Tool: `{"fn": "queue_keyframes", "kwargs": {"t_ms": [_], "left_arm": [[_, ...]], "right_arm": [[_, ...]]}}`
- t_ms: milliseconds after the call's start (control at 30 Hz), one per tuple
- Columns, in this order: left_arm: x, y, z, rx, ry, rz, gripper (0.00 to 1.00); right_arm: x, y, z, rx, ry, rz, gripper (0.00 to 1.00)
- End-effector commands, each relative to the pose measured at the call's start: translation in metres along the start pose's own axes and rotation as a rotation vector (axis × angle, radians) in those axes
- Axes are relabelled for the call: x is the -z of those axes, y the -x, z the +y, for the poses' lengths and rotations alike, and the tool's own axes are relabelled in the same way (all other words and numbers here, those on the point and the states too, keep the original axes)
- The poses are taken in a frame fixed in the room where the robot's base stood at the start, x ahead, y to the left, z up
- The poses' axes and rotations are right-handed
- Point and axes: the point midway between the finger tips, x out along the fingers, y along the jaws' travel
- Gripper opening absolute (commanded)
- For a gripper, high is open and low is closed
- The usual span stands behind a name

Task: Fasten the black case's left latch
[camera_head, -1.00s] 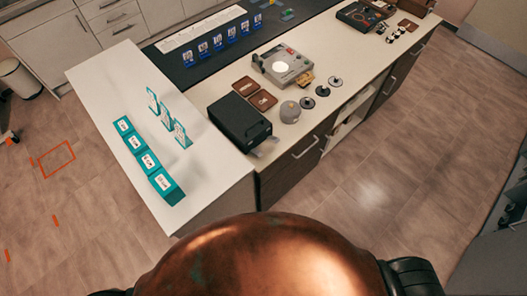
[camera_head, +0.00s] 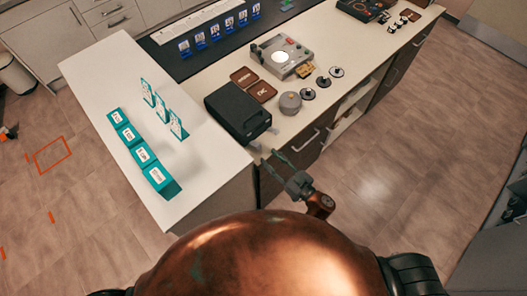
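The black case (camera_head: 230,104) stands closed near the front edge of the white counter. Two small light grey latch flaps stick out low on its front side, the left latch (camera_head: 255,146) and the right latch (camera_head: 274,131). They are too small for me to tell their exact state. My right gripper (camera_head: 272,157) is just in front of the case, near the left latch and below it in the picture. Its two fingers are apart and point toward the case, with nothing seen between them. I cannot tell whether a finger touches the latch. My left gripper is out of view.
A grey round weight (camera_head: 290,103), brown trays (camera_head: 262,91) and a grey device (camera_head: 284,60) stand beyond the case. Teal boxes (camera_head: 142,154) and teal card stands (camera_head: 162,112) are on the left counter. Drawers with handles (camera_head: 305,143) lie below the counter edge.

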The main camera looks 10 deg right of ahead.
Motion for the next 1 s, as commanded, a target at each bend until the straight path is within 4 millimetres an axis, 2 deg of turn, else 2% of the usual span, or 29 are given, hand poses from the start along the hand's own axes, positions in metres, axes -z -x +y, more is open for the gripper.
{"fn": "queue_keyframes", "kwargs": {"t_ms": [100,300,667,1000], "left_arm": [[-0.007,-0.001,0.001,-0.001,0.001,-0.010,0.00],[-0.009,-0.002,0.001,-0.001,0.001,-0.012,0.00],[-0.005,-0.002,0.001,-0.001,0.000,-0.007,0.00],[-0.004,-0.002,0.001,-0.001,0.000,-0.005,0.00]], "right_arm": [[0.000,-0.020,0.000,0.000,-0.001,0.002,0.35],[0.000,-0.042,0.001,-0.002,-0.001,0.000,0.35],[-0.001,-0.047,0.001,-0.002,-0.001,-0.001,0.35],[-0.001,-0.046,0.001,-0.002,-0.001,-0.001,0.11]]}}
